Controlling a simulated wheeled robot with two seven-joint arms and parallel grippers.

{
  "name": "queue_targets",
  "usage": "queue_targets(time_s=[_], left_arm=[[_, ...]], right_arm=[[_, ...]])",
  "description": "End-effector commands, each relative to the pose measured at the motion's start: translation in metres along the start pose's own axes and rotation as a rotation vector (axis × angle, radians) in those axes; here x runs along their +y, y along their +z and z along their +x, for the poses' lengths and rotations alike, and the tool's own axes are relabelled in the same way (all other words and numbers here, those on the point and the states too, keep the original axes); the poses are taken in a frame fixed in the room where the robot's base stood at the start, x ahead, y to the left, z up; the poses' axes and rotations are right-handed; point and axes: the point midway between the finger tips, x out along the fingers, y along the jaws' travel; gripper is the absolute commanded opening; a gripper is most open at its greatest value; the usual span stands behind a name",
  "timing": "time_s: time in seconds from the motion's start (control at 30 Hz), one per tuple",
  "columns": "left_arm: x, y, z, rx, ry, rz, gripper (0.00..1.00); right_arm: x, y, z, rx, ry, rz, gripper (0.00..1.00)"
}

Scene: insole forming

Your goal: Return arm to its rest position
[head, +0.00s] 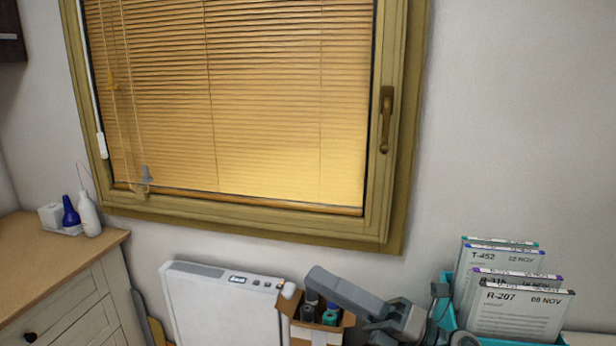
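A grey jointed shape that looks like my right arm (345,292) shows at the bottom, right of centre. It slants down to the right, in front of a small carton and left of a teal bin. Dark parts around its lower end are cut by the bottom edge of the picture. I cannot make out two clear fingertips there, so I cannot tell whether my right gripper is open or shut, or whether it holds anything. My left arm and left gripper are not in view.
A teal bin (446,318) holds labelled folders (515,312). A white panel device (222,305) stands left of the carton. A wooden-topped cabinet (60,255) with bottles stands at left. A window with blinds (240,100) fills the wall behind.

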Motion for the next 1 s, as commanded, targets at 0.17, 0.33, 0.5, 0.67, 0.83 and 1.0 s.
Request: queue_targets(time_s=[0.17, 0.33, 0.5, 0.67, 0.83, 1.0], left_arm=[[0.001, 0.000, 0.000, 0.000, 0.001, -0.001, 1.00], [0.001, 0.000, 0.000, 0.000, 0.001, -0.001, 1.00], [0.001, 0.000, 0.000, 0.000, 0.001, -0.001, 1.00], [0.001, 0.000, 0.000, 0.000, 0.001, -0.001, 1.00], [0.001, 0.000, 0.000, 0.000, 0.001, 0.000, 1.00], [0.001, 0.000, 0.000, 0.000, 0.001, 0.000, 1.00]], right_arm=[[-0.021, 0.031, -0.035, -0.378, -0.023, 0.299, 0.30], [-0.065, 0.042, -0.096, -0.733, -0.095, 0.587, 0.30], [-0.117, 0.017, -0.177, -1.077, -0.212, 0.875, 0.30], [-0.154, -0.039, -0.253, -1.369, -0.351, 1.117, 0.30], [-0.172, -0.118, -0.322, -1.637, -0.520, 1.338, 0.30], [-0.168, -0.199, -0.372, -1.852, -0.690, 1.511, 0.30]])
